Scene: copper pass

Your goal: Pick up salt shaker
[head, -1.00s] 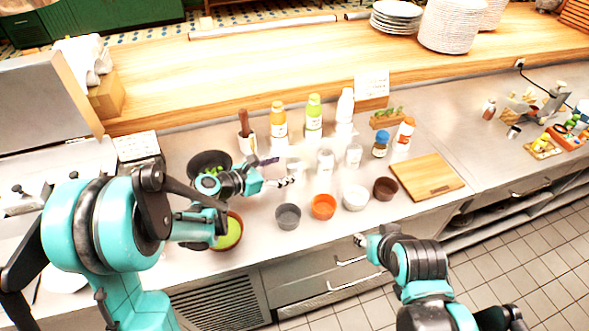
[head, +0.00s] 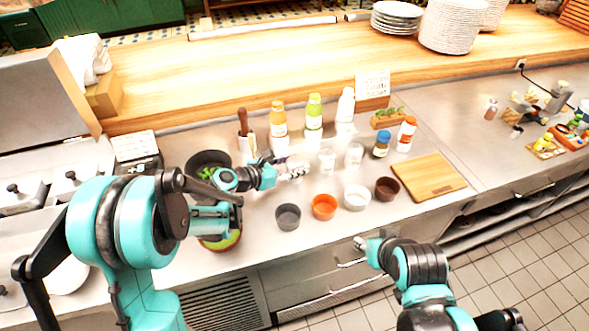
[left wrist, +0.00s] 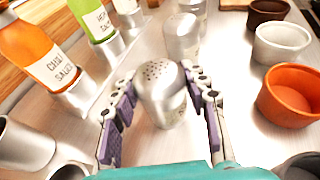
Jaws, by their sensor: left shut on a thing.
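The salt shaker (left wrist: 163,95), silvery with a domed, perforated top, stands upright between the fingers of my left gripper (left wrist: 161,80) in the left wrist view. My left gripper (head: 300,169) is shut on it, one finger at each side, over the counter behind the small bowls. In the head view the fingers largely hide the shaker. My right gripper (head: 359,242) is in front of the counter's edge, low and away from the shakers; its fingers are too small to tell open or shut.
Two similar shakers (head: 326,161) (head: 354,155) stand just to the right. Sauce bottles (head: 278,125) stand behind. Grey (head: 288,216), orange (head: 323,207), white (head: 356,197) and brown (head: 387,189) bowls stand in front. A cutting board (head: 428,177) lies to the right.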

